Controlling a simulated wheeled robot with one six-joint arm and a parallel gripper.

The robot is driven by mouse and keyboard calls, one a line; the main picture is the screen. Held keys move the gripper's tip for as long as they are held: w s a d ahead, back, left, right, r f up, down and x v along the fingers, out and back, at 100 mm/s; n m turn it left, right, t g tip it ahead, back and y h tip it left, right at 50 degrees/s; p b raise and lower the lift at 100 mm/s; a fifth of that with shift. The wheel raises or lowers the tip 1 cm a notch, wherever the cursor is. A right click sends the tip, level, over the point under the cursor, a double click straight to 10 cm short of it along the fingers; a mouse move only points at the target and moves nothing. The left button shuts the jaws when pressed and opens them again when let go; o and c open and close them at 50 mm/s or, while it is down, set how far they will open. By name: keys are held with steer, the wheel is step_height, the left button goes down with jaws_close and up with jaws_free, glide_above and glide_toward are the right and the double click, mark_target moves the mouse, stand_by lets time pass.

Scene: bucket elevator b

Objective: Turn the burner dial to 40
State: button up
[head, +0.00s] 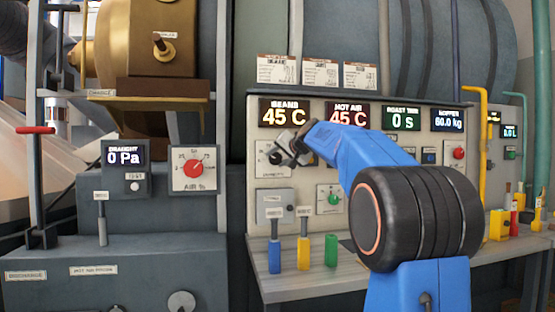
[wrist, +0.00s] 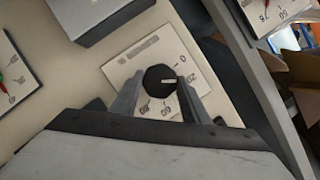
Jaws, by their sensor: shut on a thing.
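The burner dial is a black knob (wrist: 157,74) on a white plate (wrist: 120,68) with printed numbers in the wrist view. Its white pointer faces right, roughly toward the 20 mark; the exact reading is unclear because a finger is close by. My gripper (wrist: 161,82) is shut on the knob, one finger on each side. In the head view, my gripper (head: 288,154) is at the dial plate (head: 262,152) on the left of the control panel and hides much of the dial.
Displays above read beans 45 C (head: 284,113) and hot air 45 C (head: 345,114). A red air dial (head: 193,168) is to the left. A grey box (wrist: 95,18) juts out near the dial in the wrist view. Blue, yellow and green blocks (head: 303,252) stand on the ledge below.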

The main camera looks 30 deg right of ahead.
steer(key=m, duration=0.1)
steer(key=m+t+y, duration=0.1)
steer(key=shift+d+f+m, duration=0.1)
steer(key=shift+f+m, duration=0.1)
steer(key=shift+m, duration=0.2)
steer(key=shift+f+m+t+y, duration=0.1)
steer(key=shift+m+t+y, duration=0.55)
steer(key=shift+m, duration=0.95)
steer(key=o, duration=1.1)
steer(key=shift+c, duration=0.2)
steer(key=shift+s, duration=0.15)
steer(key=s+d+r, duration=0.1)
steer(key=s+d, duration=0.1)
steer(key=s, duration=1.5)
